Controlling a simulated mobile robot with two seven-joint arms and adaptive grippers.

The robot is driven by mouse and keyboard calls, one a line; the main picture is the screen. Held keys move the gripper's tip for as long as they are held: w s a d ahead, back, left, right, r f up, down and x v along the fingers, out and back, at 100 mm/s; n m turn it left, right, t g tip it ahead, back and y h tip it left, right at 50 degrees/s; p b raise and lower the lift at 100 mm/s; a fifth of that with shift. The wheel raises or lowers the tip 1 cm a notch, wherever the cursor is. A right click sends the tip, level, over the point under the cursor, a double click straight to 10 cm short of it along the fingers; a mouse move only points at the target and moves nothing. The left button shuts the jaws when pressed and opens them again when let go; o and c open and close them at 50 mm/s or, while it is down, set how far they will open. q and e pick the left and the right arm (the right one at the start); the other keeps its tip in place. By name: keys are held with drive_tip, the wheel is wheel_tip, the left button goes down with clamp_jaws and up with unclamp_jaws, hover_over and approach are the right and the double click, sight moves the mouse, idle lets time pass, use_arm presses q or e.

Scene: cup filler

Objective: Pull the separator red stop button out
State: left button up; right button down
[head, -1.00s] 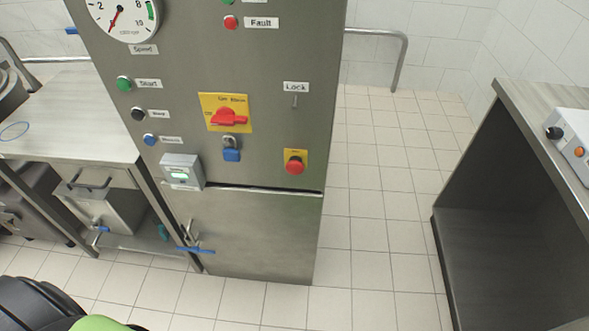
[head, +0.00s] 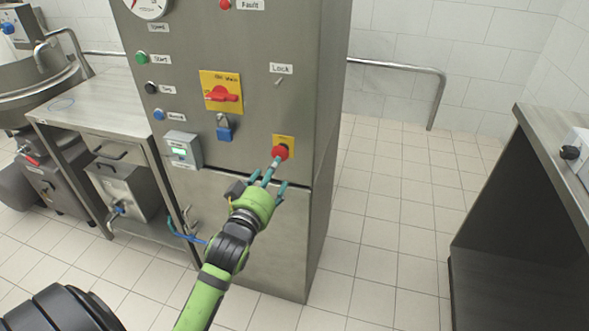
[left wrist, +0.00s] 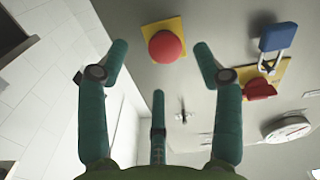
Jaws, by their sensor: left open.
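The red stop button (head: 280,151) sits on a yellow plate on the lower right of the grey cabinet front. My left gripper (head: 271,174) is in front of it with its teal fingers open, pointing at the panel. In the left wrist view the red button (left wrist: 166,47) and its yellow plate lie between the two spread fingertips of the gripper (left wrist: 162,52). The third finger shows below. The fingers hold nothing, and a gap shows beside the button on each side. Whether a fingertip touches the button in the head view I cannot tell. My right gripper is not in view.
A red rotary switch (head: 222,96) on a yellow plate and a blue padlock (head: 224,132) are left of the button. A small display box (head: 183,149) juts out further left. A steel table (head: 100,90) stands left, a dark-sided counter (head: 540,190) right. Tiled floor is clear between.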

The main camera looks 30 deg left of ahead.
sight(280, 155)
use_arm(q)
drive_tip(key=shift+w+a+r, duration=0.2)
drive_tip(key=shift+w+r, duration=0.2)
drive_tip(key=shift+r, duration=0.25)
drive_tip(key=x, duration=0.6)
drive_tip(key=shift+w+a+f, duration=0.1)
drive_tip(key=c, duration=1.3)
clamp_jaws()
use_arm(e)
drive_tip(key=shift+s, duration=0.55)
